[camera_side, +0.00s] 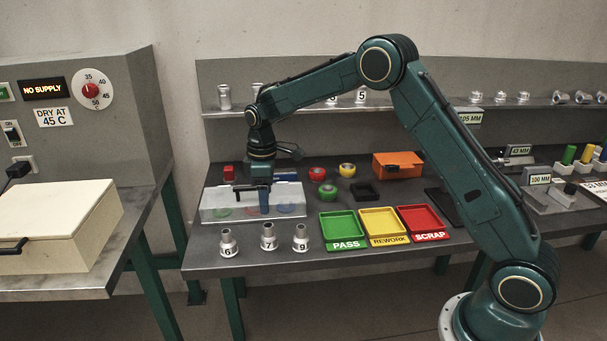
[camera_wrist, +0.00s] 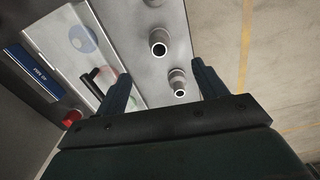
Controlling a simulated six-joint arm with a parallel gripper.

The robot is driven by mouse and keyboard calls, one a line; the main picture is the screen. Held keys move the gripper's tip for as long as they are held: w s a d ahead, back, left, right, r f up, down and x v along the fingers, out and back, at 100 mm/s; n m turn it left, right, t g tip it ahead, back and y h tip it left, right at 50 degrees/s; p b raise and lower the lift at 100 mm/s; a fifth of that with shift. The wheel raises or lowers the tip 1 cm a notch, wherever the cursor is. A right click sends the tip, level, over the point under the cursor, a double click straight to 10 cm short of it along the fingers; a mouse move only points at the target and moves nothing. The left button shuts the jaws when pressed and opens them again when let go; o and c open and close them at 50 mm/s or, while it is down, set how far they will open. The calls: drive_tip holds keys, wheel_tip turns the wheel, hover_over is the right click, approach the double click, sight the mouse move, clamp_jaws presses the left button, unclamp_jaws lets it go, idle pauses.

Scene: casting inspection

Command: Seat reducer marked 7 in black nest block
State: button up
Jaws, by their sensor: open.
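The reducer marked 7 (camera_side: 268,238) stands upright near the bench's front edge, between the reducers marked 6 (camera_side: 228,244) and 9 (camera_side: 301,239). The black nest block (camera_side: 365,191) lies farther back on the bench, a square frame with nothing visible in it. My gripper (camera_side: 257,203) is open and empty, above the clear-lidded box behind the reducers. In the wrist view my gripper (camera_wrist: 161,70) has its fingers wide apart. The middle reducer (camera_wrist: 159,45) and a lower one (camera_wrist: 180,85) show there with open ends up; their numbers are not readable.
The clear-lidded box (camera_side: 212,201) holds coloured discs. Green (camera_side: 343,230), yellow (camera_side: 383,226) and red (camera_side: 421,222) trays lie to the right. Red, green and yellow rings and an orange box (camera_side: 397,165) stand around the nest block. A shelf (camera_side: 300,105) runs behind.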

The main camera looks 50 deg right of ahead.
sight(269, 236)
drive_tip(key=shift+f, duration=0.1)
drive_tip(key=shift+f, duration=4.2)
drive_tip(key=shift+f, duration=2.6)
drive_tip(key=c, duration=1.3)
